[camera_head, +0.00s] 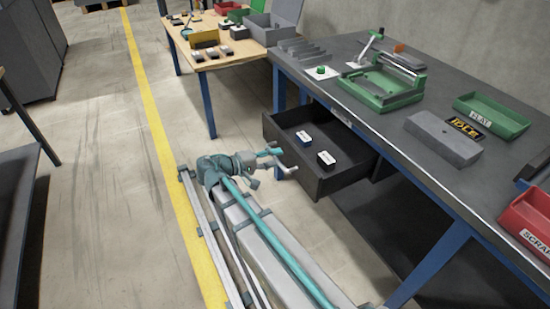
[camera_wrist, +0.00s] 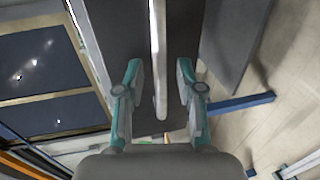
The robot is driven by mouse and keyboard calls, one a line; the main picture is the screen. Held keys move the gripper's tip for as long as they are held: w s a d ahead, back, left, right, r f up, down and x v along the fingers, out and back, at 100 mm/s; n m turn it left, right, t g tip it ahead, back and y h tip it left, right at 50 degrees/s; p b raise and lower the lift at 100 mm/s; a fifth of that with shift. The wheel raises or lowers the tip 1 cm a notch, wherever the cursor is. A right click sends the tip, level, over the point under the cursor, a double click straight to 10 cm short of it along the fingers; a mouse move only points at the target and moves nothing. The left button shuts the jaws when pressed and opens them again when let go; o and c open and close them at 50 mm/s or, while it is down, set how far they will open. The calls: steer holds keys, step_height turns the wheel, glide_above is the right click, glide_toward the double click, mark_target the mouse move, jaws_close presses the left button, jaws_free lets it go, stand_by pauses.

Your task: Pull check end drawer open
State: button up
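The dark grey drawer (camera_head: 348,180) under the dark-topped bench stands pulled out, with its inside showing. Two small labelled blocks lie in it, one with a blue base (camera_head: 304,138) and one black and white (camera_head: 326,159). My gripper (camera_head: 280,162) is at the drawer's front face. In the wrist view my gripper (camera_wrist: 160,72) has its two fingers apart. A long pale bar (camera_wrist: 158,50), seemingly the drawer's handle, runs between them, with a gap visible on each side. The handle is not clear in the head view.
On the dark bench (camera_head: 349,113) are a green fixture (camera_head: 382,95), a grey block (camera_head: 443,138), a green tray (camera_head: 490,117) and a red scrap bin (camera_head: 530,222). A wooden table (camera_head: 222,64) with small parts stands behind. Open floor (camera_head: 95,190) lies left, with a yellow line.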

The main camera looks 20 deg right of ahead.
steer(key=v, duration=1.1)
steer(key=shift+a, duration=0.2)
steer(key=s+f+n+g+y, duration=0.15)
steer(key=s+f+y, duration=0.3)
steer(key=f, duration=0.95)
steer(key=s+f+n+g+y, duration=0.15)
steer(key=s+f+y, duration=0.35)
steer(key=f, duration=0.8)
steer(key=s+d+f+m+g+y, duration=0.1)
steer(key=s+d+f+g+y, duration=0.1)
steer(key=s+f, duration=0.8)
steer(key=s+d+f+m+g+y, duration=0.1)
steer(key=s+f+m+g+y, duration=0.2)
steer(key=s, duration=0.8)
steer(key=s+d+f+m+g+y, duration=0.15)
steer(key=s+f, duration=0.35)
steer(key=s, duration=0.7)
step_height(320, 180, up, 15)
steer(key=w+p, duration=0.2)
steer(key=p, duration=1.4)
steer(key=shift+f+n+h, duration=0.2)
steer(key=shift+n+h, duration=0.1)
steer(key=shift+n, duration=0.05)
